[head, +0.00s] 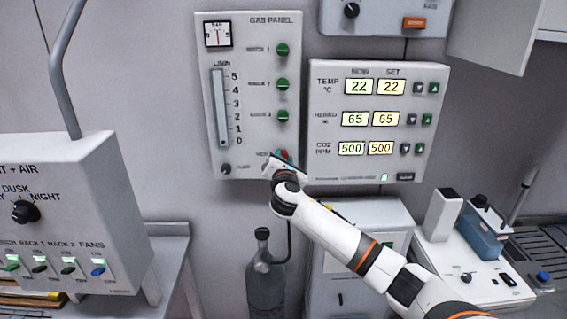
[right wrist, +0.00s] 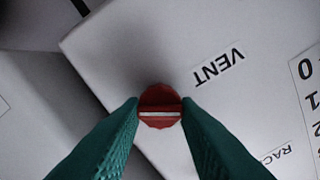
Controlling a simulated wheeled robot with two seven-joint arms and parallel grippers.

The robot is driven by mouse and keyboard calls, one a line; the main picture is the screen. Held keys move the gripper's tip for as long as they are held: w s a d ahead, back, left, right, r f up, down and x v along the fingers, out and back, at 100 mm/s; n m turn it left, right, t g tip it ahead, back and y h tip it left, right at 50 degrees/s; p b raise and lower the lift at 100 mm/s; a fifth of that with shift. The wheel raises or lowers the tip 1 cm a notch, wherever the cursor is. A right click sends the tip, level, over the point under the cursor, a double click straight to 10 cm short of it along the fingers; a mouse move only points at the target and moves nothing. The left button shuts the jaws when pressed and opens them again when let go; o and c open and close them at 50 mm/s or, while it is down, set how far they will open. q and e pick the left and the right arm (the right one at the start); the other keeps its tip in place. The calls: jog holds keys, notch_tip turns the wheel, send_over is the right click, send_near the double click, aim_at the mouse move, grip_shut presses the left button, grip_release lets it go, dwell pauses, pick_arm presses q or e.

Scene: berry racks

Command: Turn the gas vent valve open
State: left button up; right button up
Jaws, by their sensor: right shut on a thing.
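The gas vent valve is a round red knob (right wrist: 160,105) with a white line across its face, beside the VENT label (right wrist: 219,67) in the right wrist view. The line runs from finger to finger and lies oblique to the label's lettering. My right gripper (right wrist: 160,112) has its two green fingers closed on either side of the knob. In the head view, my right gripper (head: 281,160) is at the lower right of the gas panel (head: 250,70) and hides most of the knob. My left gripper is not in view.
Three green knobs (head: 282,84) are stacked above the vent on the same panel. A small black knob (head: 226,169) is at its lower left. A climate display panel (head: 380,125) stands close at the right. A grey gas bottle (head: 265,287) stands below.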

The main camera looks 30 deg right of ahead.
jog(key=m, duration=0.2)
jog(key=m+b, duration=0.1)
jog(key=m, duration=0.1)
jog(key=m+b, duration=0.1)
jog(key=m, duration=0.1)
jog(key=shift+f+m, duration=0.25)
jog(key=shift+m, duration=0.05)
jog(key=m+b, duration=0.2)
jog(key=m, duration=0.2)
jog(key=shift+m, duration=0.3)
jog(key=o, duration=0.9)
jog(key=shift+o, duration=0.2)
jog(key=b+v, duration=0.2)
jog(key=v, duration=1)
jog(key=shift+b, duration=0.35)
jog(key=shift+s+d, duration=0.1)
